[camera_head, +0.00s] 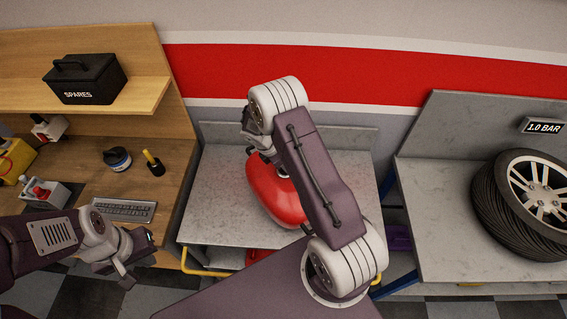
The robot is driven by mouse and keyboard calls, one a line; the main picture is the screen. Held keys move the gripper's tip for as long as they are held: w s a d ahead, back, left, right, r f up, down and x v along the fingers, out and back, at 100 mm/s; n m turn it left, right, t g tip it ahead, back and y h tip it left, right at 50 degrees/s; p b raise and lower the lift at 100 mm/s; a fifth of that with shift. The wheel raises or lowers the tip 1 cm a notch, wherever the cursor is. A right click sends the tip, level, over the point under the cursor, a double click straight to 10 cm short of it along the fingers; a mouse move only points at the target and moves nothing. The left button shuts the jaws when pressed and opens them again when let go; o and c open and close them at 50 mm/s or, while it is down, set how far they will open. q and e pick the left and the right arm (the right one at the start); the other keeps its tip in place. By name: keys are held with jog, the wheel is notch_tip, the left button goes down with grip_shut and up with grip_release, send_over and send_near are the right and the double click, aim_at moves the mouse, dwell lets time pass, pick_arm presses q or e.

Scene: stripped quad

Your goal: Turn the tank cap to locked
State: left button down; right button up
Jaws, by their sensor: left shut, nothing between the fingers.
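The red tank (268,192) lies on the grey metal bench in the middle of the head view. My right arm crosses in front of it and hides its right part. The wrist of my right arm reaches down to the top of the tank. The right gripper is mostly hidden behind the arm, at the tank's top, so its jaws cannot be made out. The tank cap cannot be made out, nor can its setting. My left gripper (126,277) is shut and empty at the lower left, well apart from the tank.
The grey bench (222,190) has bare room left of the tank. A wooden workbench at left holds a keyboard (124,210), a yellow-handled tool (153,163), a round tin (117,159) and a SPARES box (85,79). A wheel (490,205) lies on the right bench.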

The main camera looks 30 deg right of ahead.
dwell(0.8)
jog(key=o, duration=1.4)
jog(key=shift+c, duration=0.2)
jog(key=shift+a+r, duration=0.1)
jog(key=shift+a+r+b, duration=0.15)
jog(key=shift+r+b, duration=0.15)
jog(key=shift+r, duration=0.05)
jog(key=b+v, duration=0.2)
jog(key=v, duration=0.6)
